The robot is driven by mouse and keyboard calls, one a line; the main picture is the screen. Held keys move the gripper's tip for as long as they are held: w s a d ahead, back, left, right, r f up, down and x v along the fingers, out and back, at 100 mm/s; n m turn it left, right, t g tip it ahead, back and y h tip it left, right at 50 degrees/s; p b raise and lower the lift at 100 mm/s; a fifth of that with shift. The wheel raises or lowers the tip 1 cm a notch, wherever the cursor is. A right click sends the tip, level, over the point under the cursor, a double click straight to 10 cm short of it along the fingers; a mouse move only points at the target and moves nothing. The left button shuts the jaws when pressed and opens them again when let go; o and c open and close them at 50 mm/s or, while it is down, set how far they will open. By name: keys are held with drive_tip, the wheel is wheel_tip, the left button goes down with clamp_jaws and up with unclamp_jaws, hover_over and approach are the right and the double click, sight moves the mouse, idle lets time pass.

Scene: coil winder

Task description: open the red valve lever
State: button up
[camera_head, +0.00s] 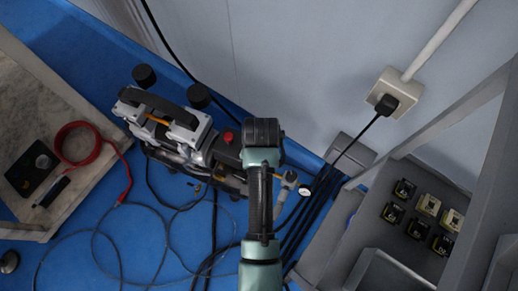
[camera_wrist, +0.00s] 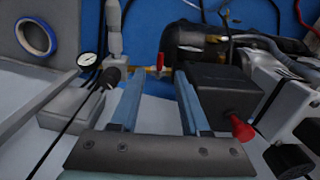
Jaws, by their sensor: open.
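The red valve lever (camera_wrist: 161,60) is a small upright red piece on a brass fitting, near the top middle of the wrist view. My gripper (camera_wrist: 158,74) is open, with its two blue-grey fingers pointing toward the lever. In the picture the lever shows in the gap between the fingertips, a little beyond them. I see no contact, and the exact distance cannot be told. In the head view my arm covers this spot, and I cannot make out the lever there.
The compressor (camera_head: 165,125) stands on the blue floor; its red knob (camera_wrist: 241,129) is right of my fingers. A pressure gauge (camera_wrist: 87,60) and a grey regulator (camera_wrist: 114,45) are left of them. The wall socket (camera_head: 395,92) and cables lie close by.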

wheel_tip(320, 180, down, 6)
drive_tip(key=b, duration=0.2)
drive_tip(key=shift+f+b, duration=0.2)
drive_tip(key=shift+b, duration=0.2)
drive_tip(key=shift+c, duration=0.2)
clamp_jaws()
